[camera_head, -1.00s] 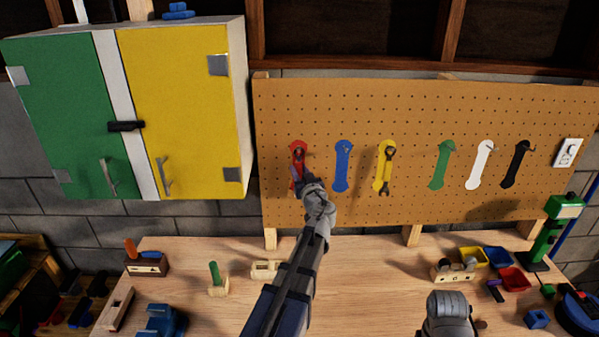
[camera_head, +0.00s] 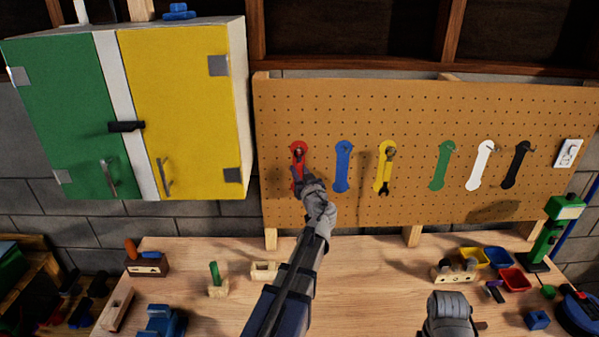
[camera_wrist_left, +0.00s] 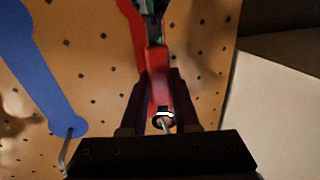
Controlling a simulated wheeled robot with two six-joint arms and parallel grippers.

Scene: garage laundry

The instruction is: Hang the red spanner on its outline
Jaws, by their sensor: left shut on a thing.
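The red spanner (camera_wrist_left: 158,75) is between the fingers of my left gripper (camera_wrist_left: 160,95), which is shut on it in the left wrist view. Its metal head is partly visible at that view's top. A metal hook (camera_wrist_left: 165,124) shows at the spanner's handle end; I cannot tell whether it passes fully through the hole. The red outline (camera_wrist_left: 133,40) lies behind on the board. In the head view my left gripper (camera_head: 301,180) is in front of the lower part of the red outline (camera_head: 298,150) and hides much of the spanner.
The pegboard (camera_head: 420,110) also bears a blue outline (camera_head: 343,165), a yellow outline with a spanner (camera_head: 388,170) hanging on it, and green, white and black outlines. A cabinet (camera_head: 190,110) is close on the left. The workbench (camera_head: 365,270) below holds small items.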

